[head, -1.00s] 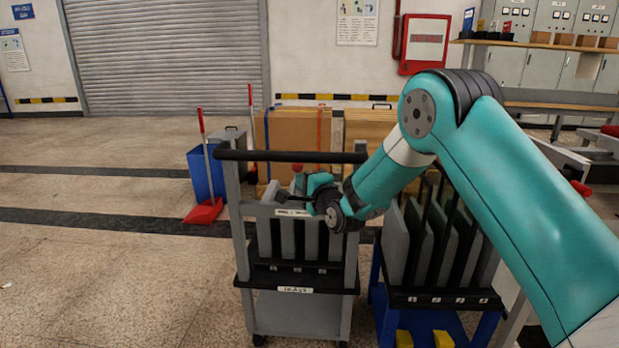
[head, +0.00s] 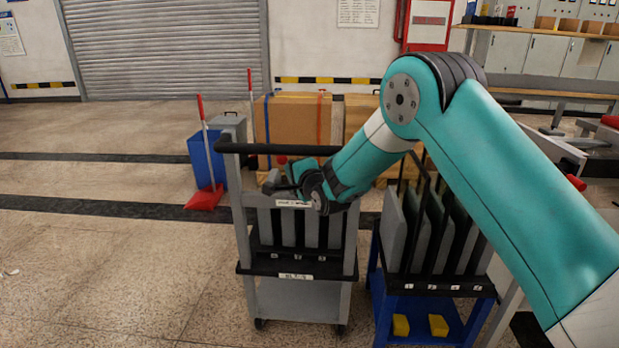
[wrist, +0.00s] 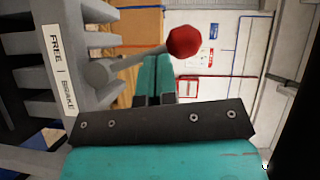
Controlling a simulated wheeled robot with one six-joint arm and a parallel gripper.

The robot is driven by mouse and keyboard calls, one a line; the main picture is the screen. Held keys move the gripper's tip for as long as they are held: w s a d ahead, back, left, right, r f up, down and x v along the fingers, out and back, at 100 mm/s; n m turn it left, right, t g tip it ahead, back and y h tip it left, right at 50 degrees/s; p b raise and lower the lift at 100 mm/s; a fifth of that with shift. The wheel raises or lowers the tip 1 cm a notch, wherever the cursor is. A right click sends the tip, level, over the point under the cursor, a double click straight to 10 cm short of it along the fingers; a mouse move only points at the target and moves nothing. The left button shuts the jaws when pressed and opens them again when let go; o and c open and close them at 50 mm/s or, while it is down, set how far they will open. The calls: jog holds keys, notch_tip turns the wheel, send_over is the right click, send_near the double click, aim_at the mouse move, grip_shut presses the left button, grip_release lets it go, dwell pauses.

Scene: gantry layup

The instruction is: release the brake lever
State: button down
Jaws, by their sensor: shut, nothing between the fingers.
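The brake lever (wrist: 125,62) is a grey rod with a red knob (wrist: 186,42), on the grey rack trolley (head: 241,220). A white label (wrist: 60,68) beside its base reads FREE and BRAKE. In the wrist view the rod points right and slightly up. Its red knob also shows in the head view (head: 282,160), just above my gripper (head: 278,187). In the wrist view my gripper (wrist: 157,60) is shut and empty, its teal fingers together. The rod crosses the picture at the fingertips; whether they touch cannot be told.
A black handle bar (head: 280,149) spans the trolley's top above my gripper. A blue cart (head: 376,290) with upright panels stands close on the right. A blue bin (head: 203,165) and a red dustpan (head: 205,199) stand behind left. The left floor is open.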

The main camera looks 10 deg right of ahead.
dwell(0.3)
jog(key=b+v, duration=0.2)
jog(key=v, duration=1.5)
jog(key=shift+s, duration=0.15)
jog(key=shift+d, duration=0.1)
jog(key=s+a+r+n+g+y, duration=0.1)
jog(key=s+a+r+n+g, duration=0.15)
jog(key=s+n+g, duration=0.6)
jog(key=s+a+r+n+g+y, duration=0.15)
jog(key=s+a+n+g, duration=0.35)
jog(key=s, duration=0.6)
jog(key=s+d+n+g+h, duration=0.1)
jog(key=s+d+n, duration=0.15)
jog(key=s, duration=0.35)
jog(key=s+d+n+g+h, duration=0.2)
jog(key=s+n, duration=0.2)
jog(key=s, duration=0.1)
notch_tip(320, 180, up, 28)
jog(key=s+p, duration=0.1)
jog(key=p, duration=2.6)
jog(key=shift+d+n, duration=0.15)
jog(key=shift+n, duration=0.15)
